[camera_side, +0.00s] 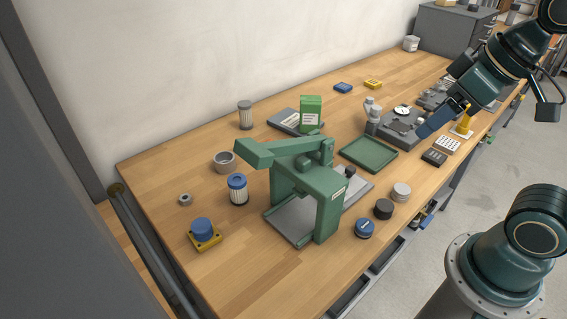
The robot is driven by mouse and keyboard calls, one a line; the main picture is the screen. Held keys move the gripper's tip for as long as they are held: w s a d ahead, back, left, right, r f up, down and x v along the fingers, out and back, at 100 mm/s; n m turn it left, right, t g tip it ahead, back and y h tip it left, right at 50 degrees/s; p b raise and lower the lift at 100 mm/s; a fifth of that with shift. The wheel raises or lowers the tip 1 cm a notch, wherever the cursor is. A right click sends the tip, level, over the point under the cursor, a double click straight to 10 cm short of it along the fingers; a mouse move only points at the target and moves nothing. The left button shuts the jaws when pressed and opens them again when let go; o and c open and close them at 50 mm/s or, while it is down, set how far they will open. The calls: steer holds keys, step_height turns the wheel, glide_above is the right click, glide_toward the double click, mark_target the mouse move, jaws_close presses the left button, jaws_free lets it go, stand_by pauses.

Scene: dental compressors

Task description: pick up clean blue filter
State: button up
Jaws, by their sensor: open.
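A filter with a blue cap and clean white pleats (238,191) stands upright on the wooden bench, just left of the green press. My gripper (432,124) is at the right over the bench, well away from the filter, with blue fingers angled down to the left. It is open and nothing shows in it. The gap between its fingers is hard to make out from this side.
A green press (316,200) stands right beside the filter, its lever reaching left behind it. A grey filter (245,115), a grey ring (224,161) and a blue cap on a yellow base (203,232) stand around. A green tray (369,154) lies between press and gripper.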

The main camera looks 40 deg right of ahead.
steer(key=w+a+r+n+g+y, duration=0.1)
steer(key=w+a+r+n, duration=0.2)
steer(key=w, duration=0.5)
steer(key=n+g+y, duration=0.3)
steer(key=n+g, duration=0.2)
steer(key=n, duration=1.1)
glide_above(240, 176)
steer(key=d, duration=0.4)
step_height(240, 176, down, 16)
steer(key=r, duration=0.1)
steer(key=x, duration=0.8)
steer(key=shift+f, duration=0.2)
steer(key=shift+a+f, duration=0.15)
steer(key=shift+f, duration=0.1)
steer(key=shift+x, duration=2.6)
steer(key=shift+w, duration=0.2)
